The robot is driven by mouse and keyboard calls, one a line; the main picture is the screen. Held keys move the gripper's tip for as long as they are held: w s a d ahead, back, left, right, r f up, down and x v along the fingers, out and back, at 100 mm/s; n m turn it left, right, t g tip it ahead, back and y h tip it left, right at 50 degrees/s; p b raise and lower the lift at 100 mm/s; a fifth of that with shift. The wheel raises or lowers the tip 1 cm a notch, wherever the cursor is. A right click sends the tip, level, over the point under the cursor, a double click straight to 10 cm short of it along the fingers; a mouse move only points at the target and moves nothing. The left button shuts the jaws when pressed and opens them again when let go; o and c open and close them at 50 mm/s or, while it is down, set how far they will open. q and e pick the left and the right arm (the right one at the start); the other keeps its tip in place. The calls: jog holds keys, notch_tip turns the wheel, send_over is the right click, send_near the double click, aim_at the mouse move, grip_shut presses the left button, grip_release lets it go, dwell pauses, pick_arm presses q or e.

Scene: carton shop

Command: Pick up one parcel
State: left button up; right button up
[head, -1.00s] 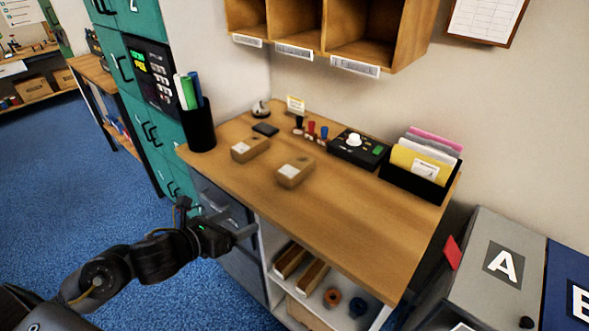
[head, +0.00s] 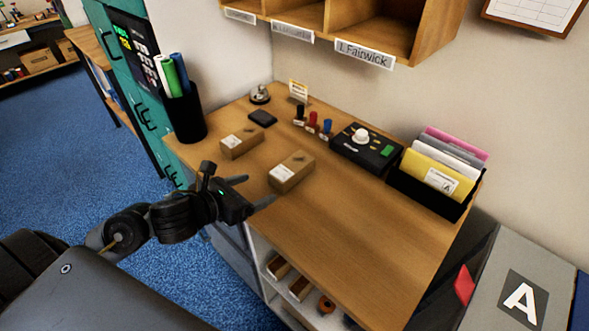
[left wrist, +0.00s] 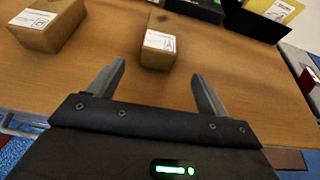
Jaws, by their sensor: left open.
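Two brown cardboard parcels with white labels lie on the wooden counter (head: 370,235). The nearer, right-hand parcel (head: 291,172) also shows in the left wrist view (left wrist: 157,52), ahead of and between the fingers. The other parcel (head: 241,142) lies farther back and to the left; it shows at the upper left of the left wrist view (left wrist: 45,27). My left gripper (head: 259,191) is open and empty at the counter's front left edge, with its fingers pointing toward the nearer parcel and apart from it. My right gripper is not in view.
A black pen cup (head: 187,118) stands at the counter's left end. A bell (head: 260,95), stamps (head: 313,123), a black device (head: 365,148) and a folder holder (head: 430,190) line the back. Cubbyholes (head: 350,25) hang above. The counter's front right is clear.

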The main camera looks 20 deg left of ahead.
aim_at(275, 181)
pick_arm(q)
jog(key=shift+w+d+f+b, duration=0.1)
jog(key=shift+w+f+b, duration=0.65)
jog(key=shift+b, duration=0.35)
jog(key=b+x, duration=0.2)
jog(key=x, duration=0.1)
jog(key=shift+r, duration=0.25)
jog(key=shift+w, duration=0.25)
jog(key=shift+w+d+f, duration=0.15)
jog(key=shift+w, duration=0.1)
jog(key=x, duration=0.3)
jog(key=shift+w+d+f+p, duration=0.15)
jog(key=shift+w+p, duration=0.1)
jog(key=shift+p, duration=0.05)
jog(key=shift+w+d+f, duration=0.1)
jog(key=shift+w+f, duration=0.05)
jog(key=shift+w, duration=0.25)
jog(key=c, duration=1.1)
jog(key=shift+c, duration=0.2)
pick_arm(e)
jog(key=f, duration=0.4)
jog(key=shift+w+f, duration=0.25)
